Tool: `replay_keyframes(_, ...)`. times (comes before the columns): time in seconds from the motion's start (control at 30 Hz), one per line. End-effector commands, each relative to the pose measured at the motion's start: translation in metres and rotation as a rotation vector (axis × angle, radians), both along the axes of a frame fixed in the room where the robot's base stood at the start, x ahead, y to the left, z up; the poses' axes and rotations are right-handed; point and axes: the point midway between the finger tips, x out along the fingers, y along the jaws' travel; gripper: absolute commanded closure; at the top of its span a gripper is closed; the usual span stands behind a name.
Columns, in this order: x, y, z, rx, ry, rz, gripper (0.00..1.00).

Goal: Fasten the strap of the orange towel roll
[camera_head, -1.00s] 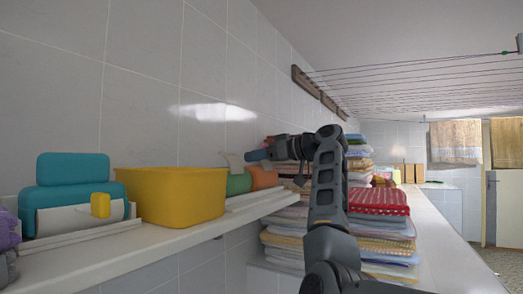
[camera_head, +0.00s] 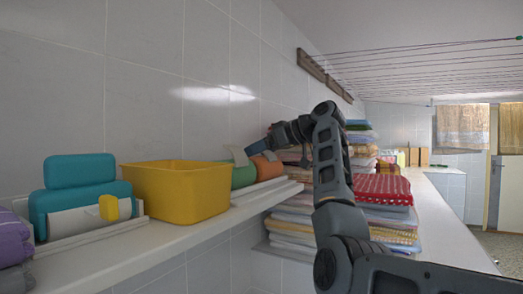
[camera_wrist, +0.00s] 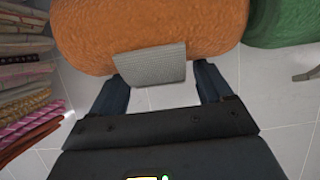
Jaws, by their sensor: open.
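The orange towel roll (camera_head: 267,168) lies on the wall shelf, to the right of the green roll in the head view. In the wrist view the orange roll (camera_wrist: 150,30) fills the top, with its grey strap (camera_wrist: 150,66) as a loose-ended flap at the near edge. My gripper (camera_wrist: 162,82) is open, with one finger on each side of the flap and nothing gripped. In the head view my gripper (camera_head: 262,147) is over the orange roll and partly hides it. I cannot tell whether the fingers touch the strap.
The green roll (camera_head: 243,175) sits close beside the orange one, its pale strap flap raised. A yellow basket (camera_head: 178,192) and a teal roll (camera_head: 75,192) stand further left on the shelf (camera_head: 150,240). Stacked towels (camera_head: 380,190) rise right of my arm.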

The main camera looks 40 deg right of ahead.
Motion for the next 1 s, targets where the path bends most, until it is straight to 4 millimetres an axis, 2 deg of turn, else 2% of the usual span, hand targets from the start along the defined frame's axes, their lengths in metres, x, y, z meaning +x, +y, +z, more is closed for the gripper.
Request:
replay_keyframes(0.27,-0.006,-0.003,0.002,0.0,-0.002,-0.001,0.21)
replay_keyframes(0.7,-0.06,-0.023,0.025,0.0,-0.001,-0.002,0.21)
replay_keyframes(1.0,-0.068,-0.025,0.03,0.0,0.0,0.0,0.21)
